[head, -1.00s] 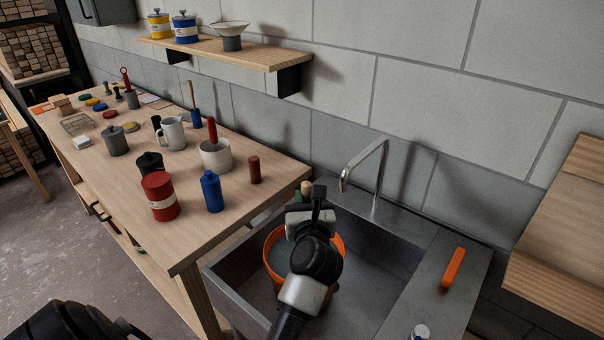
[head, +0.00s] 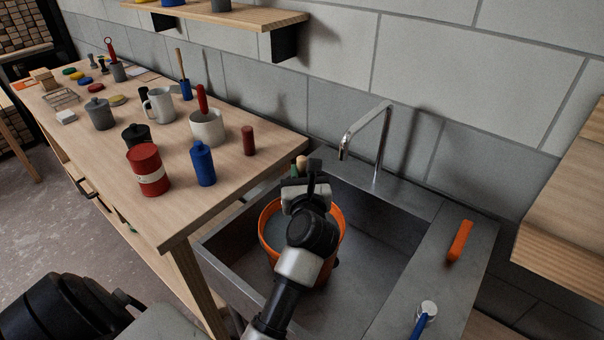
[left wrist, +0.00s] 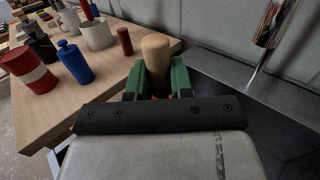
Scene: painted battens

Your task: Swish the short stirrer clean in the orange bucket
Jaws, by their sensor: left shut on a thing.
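The orange bucket (head: 339,222) stands in the grey sink, with greyish liquid showing inside. My left gripper (head: 304,178) is over the bucket's far side, seen from behind in the head view. In the left wrist view, its green fingers (left wrist: 156,80) are shut on the pale wooden handle of the short stirrer (left wrist: 155,50). The handle's rounded top (head: 302,161) also shows in the head view. The stirrer's lower end is hidden behind my gripper and arm, so I cannot tell how deep it sits. My right gripper is not in view.
The sink (head: 376,232) has a metal tap (head: 379,150) behind the bucket. An orange block (head: 460,240) lies on its right ledge. The wooden bench (head: 225,180) at left holds a red can (head: 147,168), a blue bottle (head: 203,164), a white pot (head: 207,128) and several other items.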

